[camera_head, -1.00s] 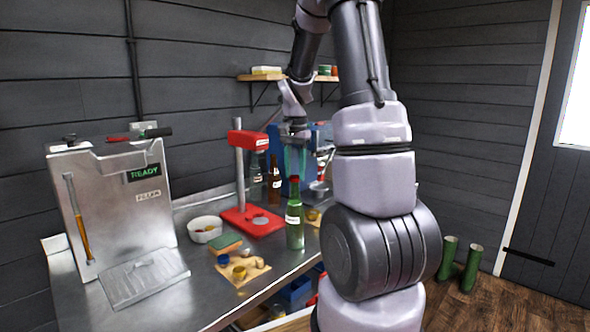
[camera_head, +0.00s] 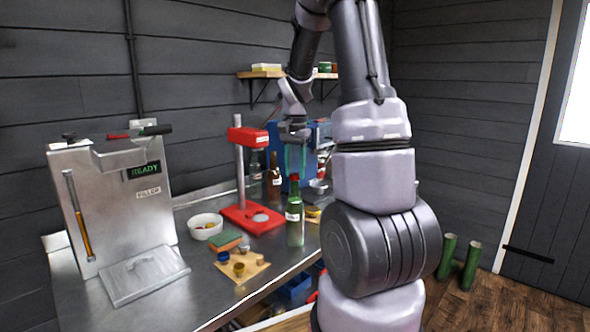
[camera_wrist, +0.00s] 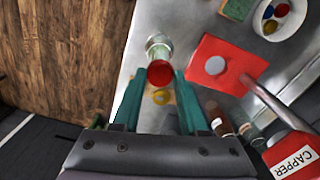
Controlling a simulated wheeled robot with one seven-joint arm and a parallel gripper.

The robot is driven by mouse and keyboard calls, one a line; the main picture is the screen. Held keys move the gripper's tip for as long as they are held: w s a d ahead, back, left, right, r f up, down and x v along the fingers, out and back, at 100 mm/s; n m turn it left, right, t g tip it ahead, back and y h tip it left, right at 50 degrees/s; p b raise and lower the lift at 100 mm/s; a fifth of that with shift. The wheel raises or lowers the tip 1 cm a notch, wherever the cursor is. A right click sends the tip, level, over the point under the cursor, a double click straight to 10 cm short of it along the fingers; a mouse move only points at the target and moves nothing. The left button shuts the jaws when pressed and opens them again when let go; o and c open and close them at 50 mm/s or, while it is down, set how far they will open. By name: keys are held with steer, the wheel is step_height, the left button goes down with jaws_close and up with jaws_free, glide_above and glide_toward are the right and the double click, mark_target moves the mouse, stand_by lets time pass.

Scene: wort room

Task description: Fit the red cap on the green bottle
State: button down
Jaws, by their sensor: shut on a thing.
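The green bottle (camera_head: 294,222), with a white label, stands upright near the front edge of the steel bench. The red cap (camera_head: 294,178) is at the top of its neck. My gripper (camera_head: 294,168) points down from above with its teal fingers around the cap. In the wrist view the red cap (camera_wrist: 159,74) sits between the tips of my gripper (camera_wrist: 159,80), which is shut on it. Part of the green bottle (camera_wrist: 158,47) shows just beyond the cap. Whether the cap is fully seated cannot be told, as the fingers partly hide the joint.
A red capper (camera_head: 253,219) stands behind the bottle, with a brown bottle (camera_head: 273,184) close by. A white bowl (camera_head: 205,228), a sponge (camera_head: 226,242) and a board with small cups (camera_head: 243,268) lie to the left. A steel filler (camera_head: 110,212) stands farther left.

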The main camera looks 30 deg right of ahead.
steer(key=shift+f, duration=0.1)
jaws_free()
stand_by(0.4)
steer(key=shift+r, duration=3.55)
